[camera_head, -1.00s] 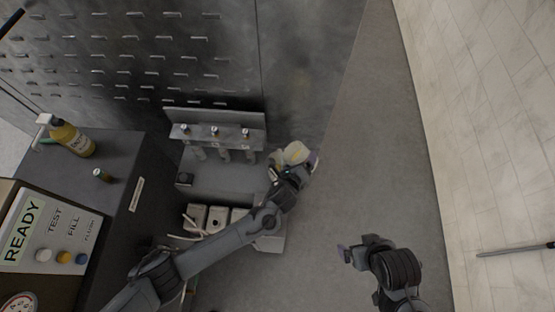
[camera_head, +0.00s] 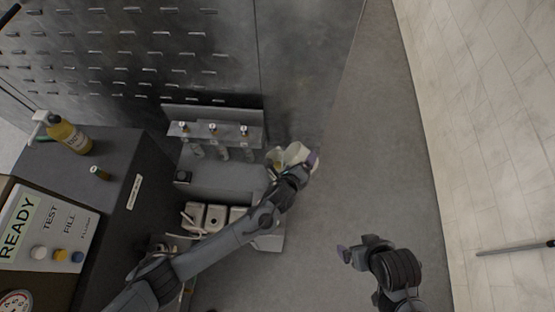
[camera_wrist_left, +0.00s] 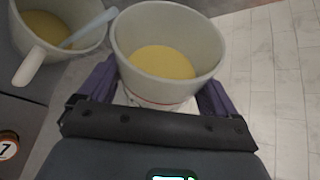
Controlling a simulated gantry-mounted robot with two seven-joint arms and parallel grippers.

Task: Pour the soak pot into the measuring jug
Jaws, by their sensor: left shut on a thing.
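My left gripper (camera_head: 303,171) is shut on a pale round pot, taken as the soak pot (camera_head: 297,153). In the left wrist view this pot (camera_wrist_left: 168,38) sits between the purple fingers with yellow liquid inside. Beside it on the left is a second pale vessel (camera_wrist_left: 28,30) with a handle, taken as the measuring jug. It holds yellow liquid and a bluish stick-like piece. In the head view the second vessel (camera_head: 274,158) is partly hidden by the pot and gripper. Whether the rims touch is unclear. My right gripper (camera_head: 350,254) hangs over the floor; its jaw state is unclear.
A rack with several small taps (camera_head: 213,140) stands behind a grey bench. Several square containers (camera_head: 213,217) are at its front. A cabinet at left carries a yellow bottle (camera_head: 70,137), a small jar (camera_head: 99,173) and a READY panel (camera_head: 45,230).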

